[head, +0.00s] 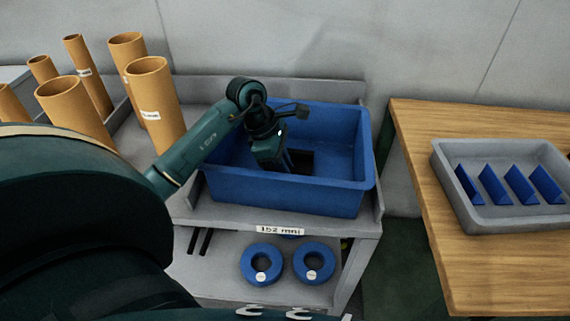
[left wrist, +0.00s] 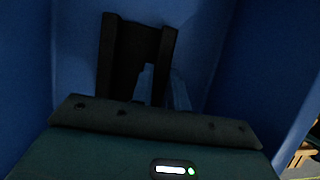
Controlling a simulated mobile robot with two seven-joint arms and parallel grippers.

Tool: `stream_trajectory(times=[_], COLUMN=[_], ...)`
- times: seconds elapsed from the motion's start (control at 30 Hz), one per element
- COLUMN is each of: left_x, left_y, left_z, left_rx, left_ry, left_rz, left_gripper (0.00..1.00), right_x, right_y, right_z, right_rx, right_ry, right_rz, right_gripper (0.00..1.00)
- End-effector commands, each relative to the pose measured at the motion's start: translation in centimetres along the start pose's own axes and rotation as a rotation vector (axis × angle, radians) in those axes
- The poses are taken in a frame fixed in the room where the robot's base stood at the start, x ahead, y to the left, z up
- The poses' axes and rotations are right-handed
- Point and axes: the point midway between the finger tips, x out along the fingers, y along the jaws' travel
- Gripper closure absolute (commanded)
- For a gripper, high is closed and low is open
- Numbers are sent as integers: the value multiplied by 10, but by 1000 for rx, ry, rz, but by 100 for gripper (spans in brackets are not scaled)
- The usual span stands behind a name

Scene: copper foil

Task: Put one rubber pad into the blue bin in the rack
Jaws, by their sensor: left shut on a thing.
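The blue bin (head: 290,196) stands on the top shelf of the grey rack. My left gripper (head: 288,164) reaches down inside it. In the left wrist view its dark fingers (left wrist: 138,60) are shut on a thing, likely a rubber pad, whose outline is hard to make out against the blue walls. A dark patch lies beside the fingers in the head view; I cannot tell whether it is shadow or an object. Several thin blue pads (head: 506,186) stand slanted in a grey tray (head: 510,219) on the wooden table. My right gripper is not in view.
Several brown cardboard tubes (head: 155,100) stand left of the bin on the rack (head: 185,203). Two blue rings (head: 262,281) lie on the shelf below. The wooden table (head: 445,262) is at the right, with a gap between it and the rack.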

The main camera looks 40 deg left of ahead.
Motion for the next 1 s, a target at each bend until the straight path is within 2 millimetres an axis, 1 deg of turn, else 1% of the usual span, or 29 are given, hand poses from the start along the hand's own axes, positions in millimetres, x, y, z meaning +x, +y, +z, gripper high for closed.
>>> stream_trajectory(times=[0.17,0.2,0.43,0.67,0.77,0.87,1.0], left_x=[4,2,2,1,-3,-16,-46], left_y=[0,0,0,0,0,1,1], left_z=[-2,-1,-1,0,1,-1,-1], left_rx=[1,0,0,0,0,1,2], left_ry=[1,1,1,0,0,3,5], left_rz=[1,0,-1,-1,0,3,5], left_gripper=[100,81,62,62,62,62,62], right_x=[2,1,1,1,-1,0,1], right_y=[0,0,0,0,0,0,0], right_z=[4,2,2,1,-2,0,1], right_rx=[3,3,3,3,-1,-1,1], right_ry=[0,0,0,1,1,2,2], right_rz=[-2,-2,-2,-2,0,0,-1], right_gripper=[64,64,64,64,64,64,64])
